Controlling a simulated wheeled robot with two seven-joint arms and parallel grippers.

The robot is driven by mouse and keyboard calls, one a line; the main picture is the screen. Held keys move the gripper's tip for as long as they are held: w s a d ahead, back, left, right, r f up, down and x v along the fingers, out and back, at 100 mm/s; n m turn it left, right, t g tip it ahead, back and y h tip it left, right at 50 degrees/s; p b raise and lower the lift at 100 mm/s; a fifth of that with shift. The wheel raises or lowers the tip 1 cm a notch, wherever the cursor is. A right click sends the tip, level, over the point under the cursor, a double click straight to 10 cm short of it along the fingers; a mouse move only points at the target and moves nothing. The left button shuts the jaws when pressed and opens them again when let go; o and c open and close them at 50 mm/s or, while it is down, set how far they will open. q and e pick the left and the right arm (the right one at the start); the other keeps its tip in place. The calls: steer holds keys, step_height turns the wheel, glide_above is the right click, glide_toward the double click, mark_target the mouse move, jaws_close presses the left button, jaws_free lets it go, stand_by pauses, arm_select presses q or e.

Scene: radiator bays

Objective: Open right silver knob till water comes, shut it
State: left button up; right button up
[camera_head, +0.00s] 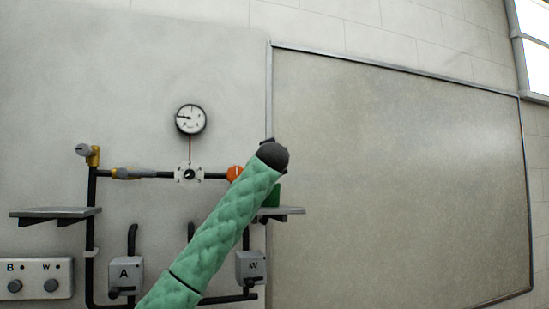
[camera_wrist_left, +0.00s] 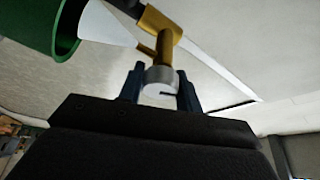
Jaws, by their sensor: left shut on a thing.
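The right silver knob (camera_wrist_left: 160,82) sits on a brass valve (camera_wrist_left: 163,45) in the left wrist view. My left gripper (camera_wrist_left: 161,92) is shut on this knob, with one dark blue finger on each side. A pale cone-shaped patch (camera_wrist_left: 104,27) spreads from the tip of the brass spout towards the green cup (camera_wrist_left: 45,25); it looks like water. In the head view my green-sleeved left arm hides the right knob, its valve and my gripper. Part of the green cup (camera_head: 272,196) shows beside the arm. My right gripper is not in view.
The left silver knob (camera_head: 82,149) is on a brass fitting at the far left. A gauge (camera_head: 190,119) hangs above the black pipe with an orange part (camera_head: 235,173). A left shelf (camera_head: 54,212) and a right shelf (camera_head: 287,211) stick out. A framed panel (camera_head: 400,170) fills the right.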

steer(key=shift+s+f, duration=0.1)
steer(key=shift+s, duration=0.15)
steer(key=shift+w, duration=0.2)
arm_select(q)
steer(key=o, duration=0.8)
steer(key=shift+c, duration=0.2)
steer(key=shift+o, duration=1.1)
steer(key=shift+d, duration=0.15)
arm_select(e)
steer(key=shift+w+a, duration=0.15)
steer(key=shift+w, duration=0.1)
arm_select(q)
steer(key=shift+s+f+b, duration=0.2)
steer(key=shift+s+b, duration=0.15)
steer(key=s+b, duration=0.3)
steer(key=s, duration=0.4)
steer(key=shift+a+f+b, duration=0.2)
steer(key=shift+f+b, duration=0.15)
steer(key=shift+f, duration=0.05)
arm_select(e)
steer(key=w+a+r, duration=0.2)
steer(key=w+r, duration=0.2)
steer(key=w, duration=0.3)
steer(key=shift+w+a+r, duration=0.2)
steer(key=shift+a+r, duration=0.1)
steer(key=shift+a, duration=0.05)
